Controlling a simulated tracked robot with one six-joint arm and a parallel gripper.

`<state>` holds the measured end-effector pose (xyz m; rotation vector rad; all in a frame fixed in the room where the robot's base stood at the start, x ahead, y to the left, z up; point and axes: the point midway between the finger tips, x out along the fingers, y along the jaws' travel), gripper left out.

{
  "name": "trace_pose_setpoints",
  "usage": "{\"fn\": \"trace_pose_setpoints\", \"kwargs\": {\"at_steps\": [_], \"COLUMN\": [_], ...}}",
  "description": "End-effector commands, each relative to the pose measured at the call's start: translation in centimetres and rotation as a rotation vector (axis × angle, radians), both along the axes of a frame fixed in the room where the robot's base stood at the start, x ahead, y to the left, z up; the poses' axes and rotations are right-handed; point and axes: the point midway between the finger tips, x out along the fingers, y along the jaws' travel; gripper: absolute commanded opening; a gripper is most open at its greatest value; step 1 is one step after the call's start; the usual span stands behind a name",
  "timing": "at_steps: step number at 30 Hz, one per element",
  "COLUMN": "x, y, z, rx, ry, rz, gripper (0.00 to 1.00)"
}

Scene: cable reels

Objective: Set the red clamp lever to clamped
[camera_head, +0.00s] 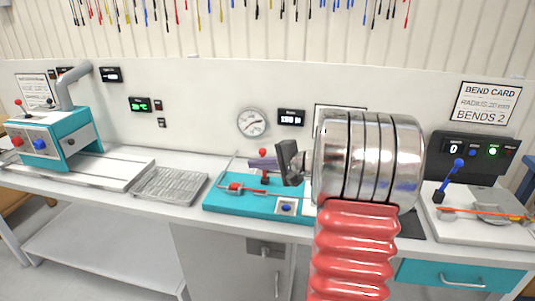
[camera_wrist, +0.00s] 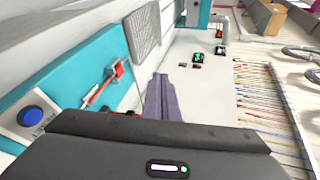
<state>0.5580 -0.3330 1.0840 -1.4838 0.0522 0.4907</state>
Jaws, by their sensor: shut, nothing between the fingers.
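The red clamp lever, with a round red knob (camera_head: 263,152), stands up from a turquoise bench fixture (camera_head: 240,204), behind my gripper in the head view. Part of its stem is hidden by the fingers. In the wrist view a red and black part (camera_wrist: 119,71), which looks like this lever, is left of the fingers. My gripper (camera_head: 256,162) is shut and empty, its purple-grey fingers together above the fixture. The fingers also show in the wrist view (camera_wrist: 164,92). I cannot tell whether they touch the lever.
A red part (camera_head: 235,186) and a blue button (camera_head: 286,208) are on the fixture. A metal tray (camera_head: 169,185) lies to its left. A teal machine (camera_head: 50,140) stands far left. A blue-handled bender (camera_head: 452,178) stands right. A gauge (camera_head: 253,122) hangs behind.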

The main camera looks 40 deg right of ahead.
Motion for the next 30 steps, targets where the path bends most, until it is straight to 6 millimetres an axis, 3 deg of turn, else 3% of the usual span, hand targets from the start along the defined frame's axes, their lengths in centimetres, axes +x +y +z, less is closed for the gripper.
{"fn": "trace_pose_setpoints", "kwargs": {"at_steps": [1,6,10,14,23,30], "x": [-0.2,-1.5,-2.4,-2.8,-2.7,-1.4], "y": [-3.0,-11.0,-14.6,-15.7,-15.7,-15.6], "z": [-0.7,-1.9,-2.5,-2.7,-2.6,-2.8], "rx": [0.026,0.09,0.11,0.118,0.117,0.116], "ry": [-0.024,-0.112,-0.153,-0.166,-0.167,-0.167], "rz": [-0.055,-0.212,-0.285,-0.309,-0.308,-0.305], "gripper": [0.0,0.0,0.0,0.0,0.0,0.0]}}
